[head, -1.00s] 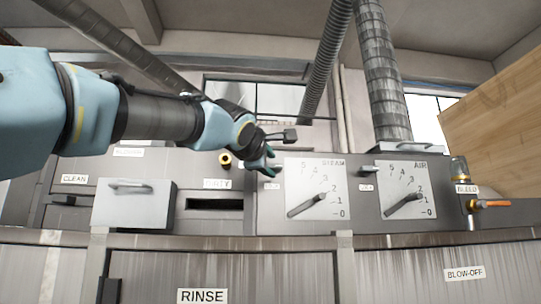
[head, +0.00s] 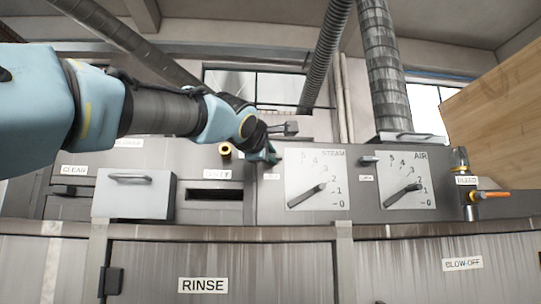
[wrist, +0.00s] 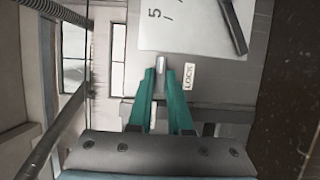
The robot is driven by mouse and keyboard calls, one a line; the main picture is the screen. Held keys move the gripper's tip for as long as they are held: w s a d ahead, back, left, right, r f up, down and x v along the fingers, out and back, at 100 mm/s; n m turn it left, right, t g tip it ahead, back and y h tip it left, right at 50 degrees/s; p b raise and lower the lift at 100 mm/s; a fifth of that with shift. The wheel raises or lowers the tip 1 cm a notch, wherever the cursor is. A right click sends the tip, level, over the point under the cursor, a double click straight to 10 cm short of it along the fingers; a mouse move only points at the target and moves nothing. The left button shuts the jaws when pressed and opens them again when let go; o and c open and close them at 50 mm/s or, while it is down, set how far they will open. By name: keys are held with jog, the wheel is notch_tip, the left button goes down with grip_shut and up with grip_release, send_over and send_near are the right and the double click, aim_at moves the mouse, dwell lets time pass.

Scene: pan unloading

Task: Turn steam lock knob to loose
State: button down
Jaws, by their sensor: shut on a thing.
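The steam lock knob (wrist: 161,72) is a small light metal piece beside the LOCK label (wrist: 188,76) in the wrist view. My gripper (wrist: 160,75) has its two teal fingers shut on it, one on each side. In the head view my gripper (head: 277,157) is at the left edge of the STEAM dial plate (head: 330,196), just above the small lock label (head: 271,177). My fingers hide the knob in that view. The steam dial's dark lever (head: 306,197) slants up to the right.
The AIR dial plate (head: 418,198) is to the right, with its own lock knob (head: 370,160) uncovered. An orange-handled bleed valve (head: 490,194) is farther right. A drawer front (head: 134,195) and a dark slot (head: 214,194) are on the left. Ducts rise behind the panel.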

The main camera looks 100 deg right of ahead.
jog(key=shift+f+b, duration=0.1)
jog(key=shift+b, duration=0.2)
jog(key=shift+s+f+n+t+h+b, duration=0.15)
jog(key=shift+n+t+h+b, duration=0.9)
jog(key=shift+n, duration=2.65)
jog(key=shift+s+f+n+t+h+b, duration=0.15)
jog(key=shift+n+t+h+b, duration=0.9)
jog(key=shift+n, duration=2.65)
jog(key=shift+s+f+n+t+h+b, duration=0.15)
jog(key=shift+n+t+h+b, duration=0.9)
jog(key=shift+n, duration=2.65)
jog(key=shift+n+t+y, duration=0.25)
jog(key=shift+n+t, duration=0.05)
jog(key=shift+t, duration=0.15)
jog(key=c, duration=0.8)
grip_release()
jog(key=shift+c, duration=0.2)
